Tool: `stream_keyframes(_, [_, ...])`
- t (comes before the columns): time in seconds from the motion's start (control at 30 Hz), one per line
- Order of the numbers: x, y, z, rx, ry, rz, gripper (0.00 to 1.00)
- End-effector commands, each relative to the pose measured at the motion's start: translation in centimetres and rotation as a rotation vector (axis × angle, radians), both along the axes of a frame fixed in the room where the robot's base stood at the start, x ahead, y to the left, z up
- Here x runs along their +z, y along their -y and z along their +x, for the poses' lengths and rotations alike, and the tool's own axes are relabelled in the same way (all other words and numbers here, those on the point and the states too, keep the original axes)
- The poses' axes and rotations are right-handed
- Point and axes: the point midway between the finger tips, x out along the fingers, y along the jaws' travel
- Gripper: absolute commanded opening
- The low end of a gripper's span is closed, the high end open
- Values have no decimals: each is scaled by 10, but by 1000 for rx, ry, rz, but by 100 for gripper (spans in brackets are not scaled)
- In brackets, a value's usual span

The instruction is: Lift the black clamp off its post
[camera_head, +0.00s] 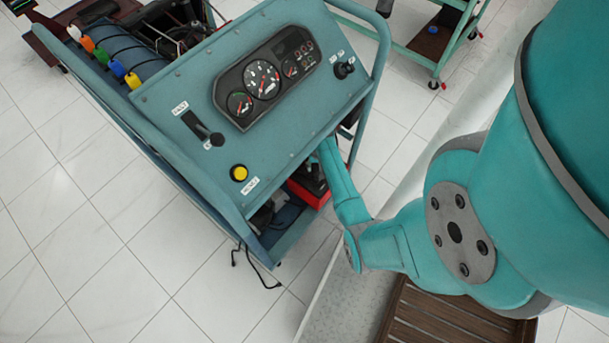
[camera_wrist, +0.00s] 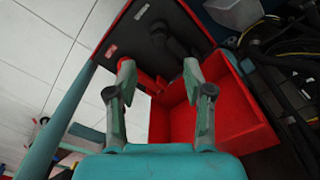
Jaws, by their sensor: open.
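My gripper (camera_wrist: 159,66) is open in the wrist view, with its two fingers spread and nothing held between them. Beyond the fingertips is a dark, flat-topped block (camera_wrist: 135,28) with small labels, apparently a battery. A dark raised piece (camera_wrist: 174,40) on it, near the right fingertip, looks like the black clamp; its outline is dim, and I cannot make out the post under it. A red piece (camera_wrist: 152,82) shows between the fingers. In the head view my arm reaches under the panel and hides the gripper and clamp.
A red tray (camera_wrist: 232,118) borders the block, with black hoses (camera_wrist: 285,75) to its right. In the head view the tray (camera_head: 307,194) sits low beneath the teal gauge panel (camera_head: 190,85). The panel edge and frame bar (camera_head: 372,85) are close to my arm. Tiled floor lies left.

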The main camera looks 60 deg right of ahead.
Motion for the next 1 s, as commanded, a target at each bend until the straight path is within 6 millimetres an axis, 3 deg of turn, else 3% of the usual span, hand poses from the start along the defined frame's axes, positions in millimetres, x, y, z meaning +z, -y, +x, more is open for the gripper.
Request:
stream_keyframes(0.1, [5,15,-1,-27,-21,26,52])
stream_keyframes(0.27, [1,19,-2,-34,-29,35,52])
stream_keyframes(0.8, [-74,18,-2,-32,-30,35,52])
stream_keyframes(1.0, [-92,18,-2,-32,-29,34,52])
